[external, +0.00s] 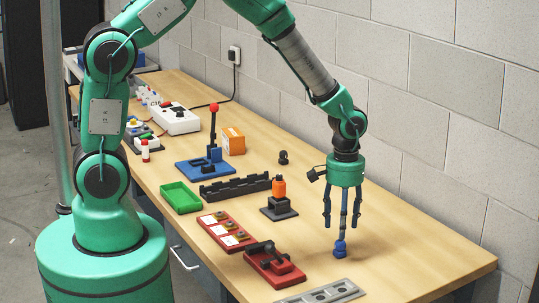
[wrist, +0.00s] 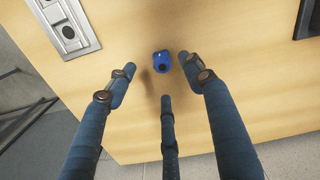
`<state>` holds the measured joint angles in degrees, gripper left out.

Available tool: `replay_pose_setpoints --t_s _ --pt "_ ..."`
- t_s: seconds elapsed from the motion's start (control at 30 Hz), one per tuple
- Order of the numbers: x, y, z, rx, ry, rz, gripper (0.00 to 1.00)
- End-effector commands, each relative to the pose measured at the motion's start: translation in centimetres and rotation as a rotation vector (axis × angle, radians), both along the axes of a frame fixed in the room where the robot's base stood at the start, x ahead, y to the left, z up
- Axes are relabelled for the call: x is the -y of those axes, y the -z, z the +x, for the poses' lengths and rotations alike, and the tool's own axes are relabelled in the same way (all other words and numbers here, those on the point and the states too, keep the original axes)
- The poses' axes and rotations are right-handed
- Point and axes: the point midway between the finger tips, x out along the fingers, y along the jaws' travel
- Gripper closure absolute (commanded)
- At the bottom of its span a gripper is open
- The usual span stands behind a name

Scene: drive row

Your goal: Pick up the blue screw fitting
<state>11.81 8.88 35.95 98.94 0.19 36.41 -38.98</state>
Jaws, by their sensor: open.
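The blue screw fitting (external: 340,248) stands on the bare wooden table near its front right end, just below my fingertips. In the wrist view the blue fitting (wrist: 162,61) lies between the tips of the left and right fingers, beyond the third finger's tip. My gripper (external: 341,225) points straight down and is open. Its fingers (wrist: 159,74) are spread, with a gap to the fitting on each side in the wrist view. Nothing is held. How far the tips are above the table is hard to tell.
A grey panel with sockets (external: 322,293) lies at the near table edge, beside a red clamp fixture (external: 274,268). An orange bottle on a dark stand (external: 279,209) is to the left. The table right of the fitting, toward the block wall (external: 440,110), is clear.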

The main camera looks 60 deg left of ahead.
Motion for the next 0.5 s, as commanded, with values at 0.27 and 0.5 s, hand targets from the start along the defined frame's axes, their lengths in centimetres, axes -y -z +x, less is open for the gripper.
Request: replay_pose_setpoints --t_s 0.27,0.5 --pt "0.0 2.1 0.0 0.001 0.000 0.000 0.48" --pt "0.0 2.1 0.1 0.001 0.000 0.000 0.48"
